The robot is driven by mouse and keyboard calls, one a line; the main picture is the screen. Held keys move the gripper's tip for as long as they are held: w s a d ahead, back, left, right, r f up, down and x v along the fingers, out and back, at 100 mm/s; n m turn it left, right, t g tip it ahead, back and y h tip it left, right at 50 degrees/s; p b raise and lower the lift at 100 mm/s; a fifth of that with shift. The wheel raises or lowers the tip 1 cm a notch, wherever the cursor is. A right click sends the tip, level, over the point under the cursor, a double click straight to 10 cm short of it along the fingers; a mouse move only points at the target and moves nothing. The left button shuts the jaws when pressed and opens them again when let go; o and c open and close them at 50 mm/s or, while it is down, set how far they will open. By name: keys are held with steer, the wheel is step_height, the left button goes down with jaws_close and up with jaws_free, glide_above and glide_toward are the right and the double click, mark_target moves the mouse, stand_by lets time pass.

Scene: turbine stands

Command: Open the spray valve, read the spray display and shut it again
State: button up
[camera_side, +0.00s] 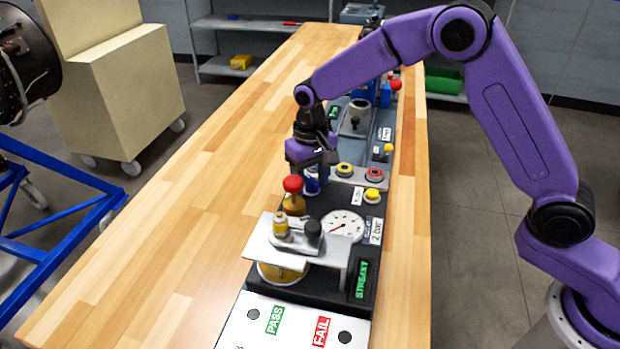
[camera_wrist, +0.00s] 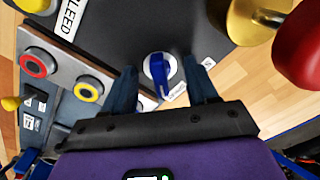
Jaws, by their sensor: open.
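The blue-handled valve on a white round base (camera_wrist: 153,67) lies between my fingers in the wrist view. A small label beside it is too blurred to read. In the side view a bit of its blue (camera_side: 311,186) shows under my gripper. My gripper (camera_side: 313,177) points down over the black panel. In the wrist view my gripper (camera_wrist: 160,75) is open, with one finger on each side of the handle; I cannot tell if either touches it. A green-lettered display (camera_side: 362,279) on the panel's front right appears to read "STREAKY".
A red-topped brass lever (camera_side: 293,194) stands close to my gripper. A round gauge (camera_side: 342,225) and yellow button (camera_side: 372,195) lie to the right. A metal bracket (camera_side: 297,244) and a PASS/FAIL plate (camera_side: 290,321) are in front. The wooden table (camera_side: 150,220) is clear at left.

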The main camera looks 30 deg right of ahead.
mark_target(311, 179)
steer(key=shift+r, duration=2.5)
